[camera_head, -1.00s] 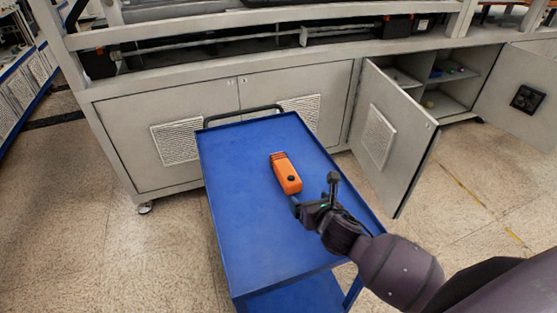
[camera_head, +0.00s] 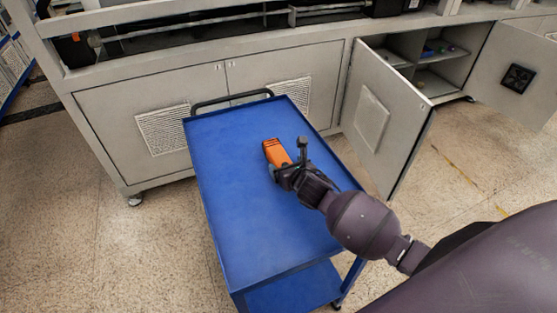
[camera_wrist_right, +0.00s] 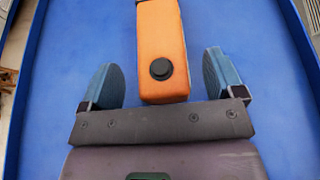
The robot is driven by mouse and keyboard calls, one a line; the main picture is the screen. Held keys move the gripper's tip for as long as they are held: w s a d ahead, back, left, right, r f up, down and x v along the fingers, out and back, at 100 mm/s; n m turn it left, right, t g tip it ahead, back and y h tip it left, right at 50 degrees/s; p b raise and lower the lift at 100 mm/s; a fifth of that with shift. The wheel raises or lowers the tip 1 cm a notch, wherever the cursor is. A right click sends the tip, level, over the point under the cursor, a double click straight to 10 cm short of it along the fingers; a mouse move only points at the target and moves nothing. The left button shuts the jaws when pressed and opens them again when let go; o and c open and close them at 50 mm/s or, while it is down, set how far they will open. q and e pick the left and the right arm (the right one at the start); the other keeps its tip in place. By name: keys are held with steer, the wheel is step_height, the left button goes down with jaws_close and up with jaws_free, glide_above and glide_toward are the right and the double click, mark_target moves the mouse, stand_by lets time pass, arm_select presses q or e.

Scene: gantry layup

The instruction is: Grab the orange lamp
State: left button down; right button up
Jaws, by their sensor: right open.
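The orange lamp (camera_head: 275,151) lies on the blue cart top (camera_head: 240,210), toward its right side. It is a block with a dark ribbed far end. In the right wrist view the lamp (camera_wrist_right: 162,35) shows a round black knob, and its near end reaches between the two blue finger pads. My right gripper (camera_head: 288,163) is at the lamp's near end in the head view. In the wrist view the right gripper (camera_wrist_right: 160,80) is open, with a gap on each side of the lamp. My left gripper is not in view.
A grey cabinet (camera_head: 125,130) stands behind the cart. Its open door (camera_head: 385,120) is close to the cart's right side, and another open door (camera_head: 510,75) is farther right. The cart's left part is clear, with raised rims around it.

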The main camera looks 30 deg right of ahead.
mark_target(279, 159)
steer(key=shift+x, duration=1.35)
steer(key=c, duration=1.1)
